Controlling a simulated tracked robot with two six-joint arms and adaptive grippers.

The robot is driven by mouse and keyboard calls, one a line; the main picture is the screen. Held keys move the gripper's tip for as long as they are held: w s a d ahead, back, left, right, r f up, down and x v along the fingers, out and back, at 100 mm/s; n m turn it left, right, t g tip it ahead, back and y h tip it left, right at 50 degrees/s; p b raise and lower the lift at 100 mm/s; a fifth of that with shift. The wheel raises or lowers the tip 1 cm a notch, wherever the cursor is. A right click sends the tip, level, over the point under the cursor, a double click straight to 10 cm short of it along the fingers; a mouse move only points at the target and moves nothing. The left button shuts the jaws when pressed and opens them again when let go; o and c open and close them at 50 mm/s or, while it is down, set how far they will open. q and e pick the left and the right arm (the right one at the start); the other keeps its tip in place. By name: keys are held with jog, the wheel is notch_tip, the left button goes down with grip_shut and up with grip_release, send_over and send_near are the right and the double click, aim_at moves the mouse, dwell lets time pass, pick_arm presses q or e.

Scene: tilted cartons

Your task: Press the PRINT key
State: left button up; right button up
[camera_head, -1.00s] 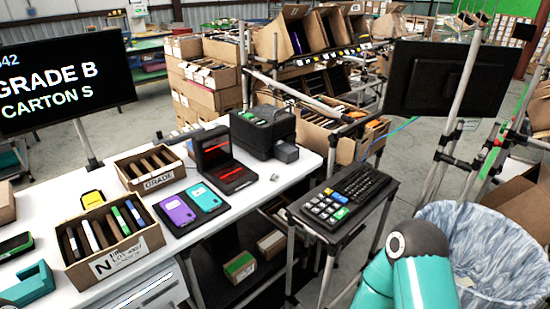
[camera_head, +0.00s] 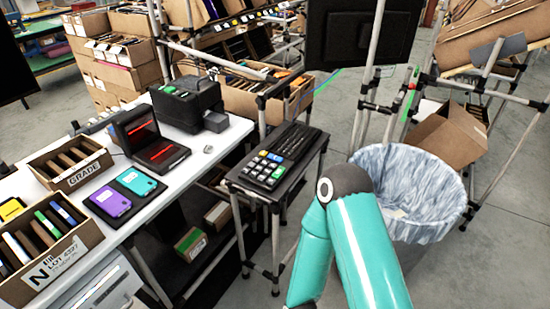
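A black keyboard (camera_head: 295,142) with a block of white, blue, yellow and green keys (camera_head: 263,168) lies on a small dark stand right of the white table. The key labels are too small to read, so I cannot tell which is PRINT. Part of my teal arm is in view, bent at a dark joint, in front of and to the right of the stand. Neither of my grippers is in view.
A bin with a grey-white liner (camera_head: 412,210) stands right of the stand. The white table (camera_head: 170,200) holds a black printer-like box (camera_head: 187,103), a device with a red-lit screen (camera_head: 148,140), two phones and cartons. A dark monitor (camera_head: 360,35) hangs on a pole behind.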

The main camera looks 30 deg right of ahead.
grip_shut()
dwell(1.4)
